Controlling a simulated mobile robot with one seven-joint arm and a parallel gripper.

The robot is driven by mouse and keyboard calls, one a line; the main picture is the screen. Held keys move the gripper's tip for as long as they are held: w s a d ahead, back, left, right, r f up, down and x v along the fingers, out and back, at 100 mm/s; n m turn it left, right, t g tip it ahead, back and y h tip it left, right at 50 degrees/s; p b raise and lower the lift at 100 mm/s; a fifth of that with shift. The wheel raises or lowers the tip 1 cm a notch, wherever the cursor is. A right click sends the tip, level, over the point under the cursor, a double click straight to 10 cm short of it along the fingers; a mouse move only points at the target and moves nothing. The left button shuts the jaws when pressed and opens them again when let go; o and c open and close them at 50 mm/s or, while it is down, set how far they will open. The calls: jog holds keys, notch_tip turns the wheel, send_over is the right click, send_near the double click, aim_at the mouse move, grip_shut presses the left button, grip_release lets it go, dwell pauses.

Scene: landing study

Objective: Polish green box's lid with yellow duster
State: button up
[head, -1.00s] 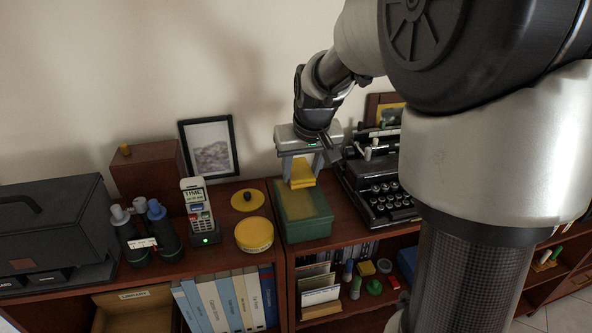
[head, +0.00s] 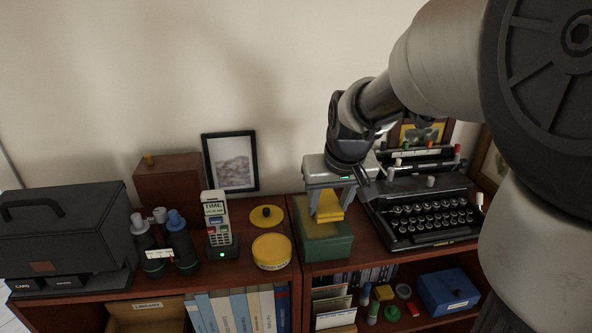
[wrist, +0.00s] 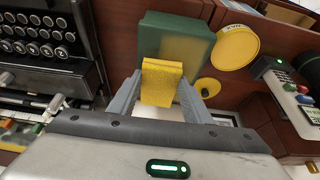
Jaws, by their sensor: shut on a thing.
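The green box (head: 325,246) stands on the shelf top, left of the typewriter, with its lid on. A dull yellowish patch (wrist: 186,48) shows on the lid in the wrist view. My gripper (head: 329,203) is shut on the yellow duster (head: 327,214), a block-like piece. In the wrist view the duster (wrist: 162,83) sits between the two fingers, its far end overlapping the near edge of the green box (wrist: 150,28). The duster is over the lid in the head view; I cannot tell whether it touches. My gripper and the duster hide part of the lid.
The black typewriter (head: 430,222) stands close on the right. A round yellow tin (head: 271,252), a yellow disc with a dark knob (head: 266,216), a cordless phone (head: 217,225) and binoculars (head: 165,245) are to the left. A framed picture (head: 231,162) leans behind.

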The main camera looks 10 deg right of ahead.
jog(key=shift+s+b, duration=0.55)
jog(key=shift+s, duration=4)
jog(key=shift+w, duration=3.8)
jog(key=shift+w+f+p, duration=0.1)
jog(key=shift+w+p, duration=0.5)
jog(key=shift+w, duration=2.9)
notch_tip(320, 180, up, 7)
jog(key=p, duration=0.5)
